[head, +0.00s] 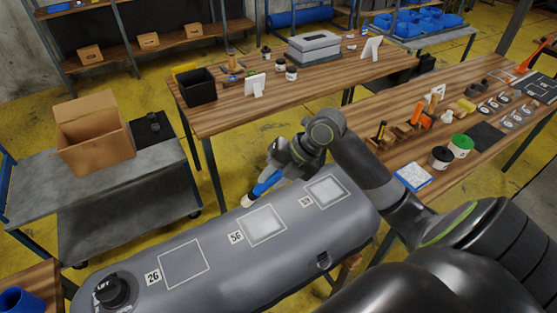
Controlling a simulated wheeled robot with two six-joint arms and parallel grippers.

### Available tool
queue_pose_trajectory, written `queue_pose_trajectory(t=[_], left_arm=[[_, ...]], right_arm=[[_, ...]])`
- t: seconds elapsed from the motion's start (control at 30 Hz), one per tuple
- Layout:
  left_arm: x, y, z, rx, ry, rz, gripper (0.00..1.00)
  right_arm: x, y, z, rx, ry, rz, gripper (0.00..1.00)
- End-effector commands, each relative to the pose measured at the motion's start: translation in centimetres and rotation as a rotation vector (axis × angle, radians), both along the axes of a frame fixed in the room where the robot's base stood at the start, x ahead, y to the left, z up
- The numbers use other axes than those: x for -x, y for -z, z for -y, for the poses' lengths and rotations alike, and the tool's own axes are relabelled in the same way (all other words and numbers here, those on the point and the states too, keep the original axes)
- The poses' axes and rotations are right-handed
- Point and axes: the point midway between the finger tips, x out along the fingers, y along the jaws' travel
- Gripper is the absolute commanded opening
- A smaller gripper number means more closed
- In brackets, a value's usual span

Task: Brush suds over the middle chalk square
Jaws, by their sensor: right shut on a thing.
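A grey inflatable tube (340,240) lies across the front with three chalk squares on it. The middle chalk square (262,225), beside a tag that looks like 56, has a whitish film over most of its inside. The right chalk square (327,190) also has a whitish patch inside. The left chalk square (184,264), by the tag 26, is plain grey inside. My right gripper (276,171) is shut on a blue-handled brush (268,184). The brush's pale tip points down-left, near the tube's far edge, behind the middle square; contact is unclear. My left gripper is out of view.
A black valve knob (112,291) stands at the tube's left end. A wooden table (230,120) is behind, and another wooden table (400,155) with jars and tools is at the right. A grey cart (110,180) holds an open cardboard box (92,130).

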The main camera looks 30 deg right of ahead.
Motion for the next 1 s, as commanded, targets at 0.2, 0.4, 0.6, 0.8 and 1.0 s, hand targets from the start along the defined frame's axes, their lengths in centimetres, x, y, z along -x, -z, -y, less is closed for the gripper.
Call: queue_pose_trajectory(t=[0.2,0.4,0.6,0.8,1.0], left_arm=[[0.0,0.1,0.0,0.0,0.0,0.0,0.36],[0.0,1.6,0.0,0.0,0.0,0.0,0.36],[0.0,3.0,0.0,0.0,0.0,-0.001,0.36],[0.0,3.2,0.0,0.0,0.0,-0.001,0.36],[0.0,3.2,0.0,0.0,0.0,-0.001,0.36]], right_arm=[[1.4,0.0,-1.1,-0.021,-0.024,-0.026,0.01],[1.4,2.0,-1.1,-0.021,-0.024,-0.025,0.01],[1.4,4.1,-1.1,-0.021,-0.025,-0.025,0.01],[1.3,4.5,-1.1,-0.02,-0.024,-0.024,0.01],[1.3,4.4,-1.1,-0.02,-0.024,-0.024,0.01]])
